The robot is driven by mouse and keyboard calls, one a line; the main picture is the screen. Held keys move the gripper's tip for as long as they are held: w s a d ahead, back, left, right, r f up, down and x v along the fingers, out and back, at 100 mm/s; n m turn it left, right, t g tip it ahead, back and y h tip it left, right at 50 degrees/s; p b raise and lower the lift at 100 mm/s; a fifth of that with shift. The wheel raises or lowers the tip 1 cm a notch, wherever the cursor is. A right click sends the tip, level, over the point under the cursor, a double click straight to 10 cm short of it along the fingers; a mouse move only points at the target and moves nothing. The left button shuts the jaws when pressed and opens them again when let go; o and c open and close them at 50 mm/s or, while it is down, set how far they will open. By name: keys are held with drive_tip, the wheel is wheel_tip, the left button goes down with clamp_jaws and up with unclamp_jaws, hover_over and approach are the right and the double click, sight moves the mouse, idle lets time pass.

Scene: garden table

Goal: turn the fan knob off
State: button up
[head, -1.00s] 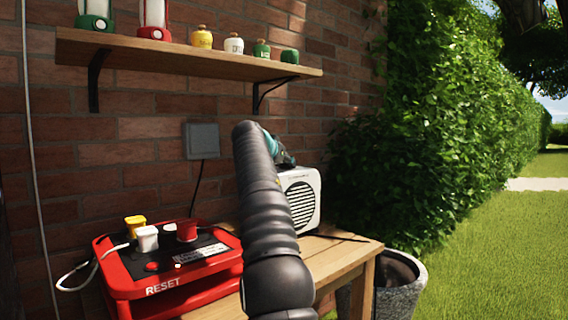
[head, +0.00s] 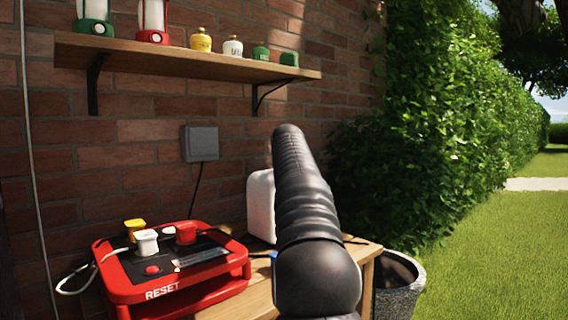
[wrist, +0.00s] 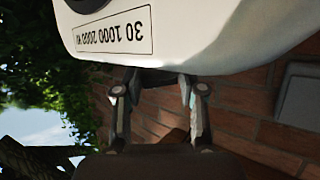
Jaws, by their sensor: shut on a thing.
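The white fan (head: 262,205) stands on the wooden table in the head view. My arm hides most of it there, including its front grille. In the wrist view the fan's white body (wrist: 215,45) fills the top, with an upside-down number label (wrist: 113,31). My gripper (wrist: 158,82) is at the fan's edge in the wrist view, its two fingers apart around a dark part, seemingly the fan knob (wrist: 157,76). The knob is mostly hidden and its setting cannot be read. My gripper is hidden behind my arm in the head view.
A red box (head: 155,288) marked RESET, with several coloured caps, stands left of the fan. A shelf (head: 190,67) with lanterns and small canisters hangs above. A grey wall box (head: 201,143) has a cable. A stone pot (head: 400,285) stands right of the table.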

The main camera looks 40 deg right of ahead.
drive_tip(key=n+y+p, duration=0.1)
drive_tip(key=n+y, duration=0.1)
drive_tip(key=n+t+y+p, duration=0.1)
drive_tip(key=n+y, duration=0.1)
drive_tip(key=d+n+t+y+p, duration=0.1)
drive_tip(key=n+y, duration=0.1)
drive_tip(key=shift+s+y, duration=0.1)
drive_tip(key=shift+y, duration=0.3)
drive_tip(key=n+y+p, duration=0.2)
drive_tip(key=n+y, duration=0.1)
drive_tip(key=shift+y, duration=0.3)
drive_tip(key=shift+n+y+p, duration=0.3)
drive_tip(key=shift+n+p, duration=0.05)
drive_tip(key=shift+n, duration=0.05)
drive_tip(key=shift+f, duration=0.1)
drive_tip(key=o, duration=1.1)
drive_tip(key=shift+o, duration=0.2)
drive_tip(key=v, duration=1.2)
drive_tip(key=shift+d, duration=0.25)
